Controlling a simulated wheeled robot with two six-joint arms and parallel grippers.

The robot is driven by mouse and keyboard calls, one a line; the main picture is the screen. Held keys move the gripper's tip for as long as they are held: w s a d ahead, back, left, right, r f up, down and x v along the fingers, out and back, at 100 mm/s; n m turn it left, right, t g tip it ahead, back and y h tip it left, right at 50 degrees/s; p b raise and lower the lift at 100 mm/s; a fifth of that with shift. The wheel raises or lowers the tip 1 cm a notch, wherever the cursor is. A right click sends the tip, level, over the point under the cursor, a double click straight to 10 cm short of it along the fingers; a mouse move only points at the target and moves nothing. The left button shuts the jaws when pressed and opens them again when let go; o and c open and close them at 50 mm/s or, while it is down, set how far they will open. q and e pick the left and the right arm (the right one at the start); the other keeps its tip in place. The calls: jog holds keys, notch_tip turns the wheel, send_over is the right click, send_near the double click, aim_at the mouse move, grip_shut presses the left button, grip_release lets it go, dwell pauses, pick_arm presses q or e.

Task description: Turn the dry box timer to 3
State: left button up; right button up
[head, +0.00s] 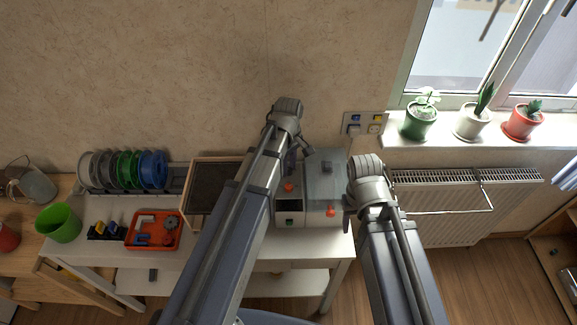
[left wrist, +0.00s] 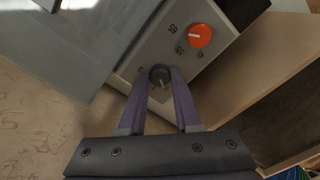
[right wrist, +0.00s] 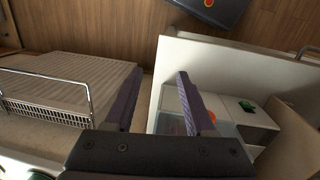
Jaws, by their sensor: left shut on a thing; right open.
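The dry box (head: 325,178) stands on the white bench, with a clear bluish lid and a light front panel. In the left wrist view its panel (left wrist: 180,62) carries a dark round knob (left wrist: 159,73) with a pale pointer, and an orange knob (left wrist: 200,36) with small number marks. My left gripper (left wrist: 158,79) is shut around the dark knob; the fingers hide most marks around it. The head view hides this grip behind my left arm. My right gripper (right wrist: 160,73) is open and empty, beside the white bench edge and apart from the box.
An open wooden tray (head: 189,198) stands left of the box. Further left are an orange parts bin (head: 170,242), a rack of spools (head: 153,170) and a green cup (head: 58,222). A radiator (head: 440,235) is at right below potted plants on the sill.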

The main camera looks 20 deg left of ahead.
pick_arm(q)
grip_shut()
jog(key=shift+m, duration=0.3)
jog(key=m, duration=0.5)
jog(key=shift+m, duration=0.4)
jog(key=m, duration=1.1)
jog(key=shift+m, duration=0.3)
jog(key=m, duration=0.6)
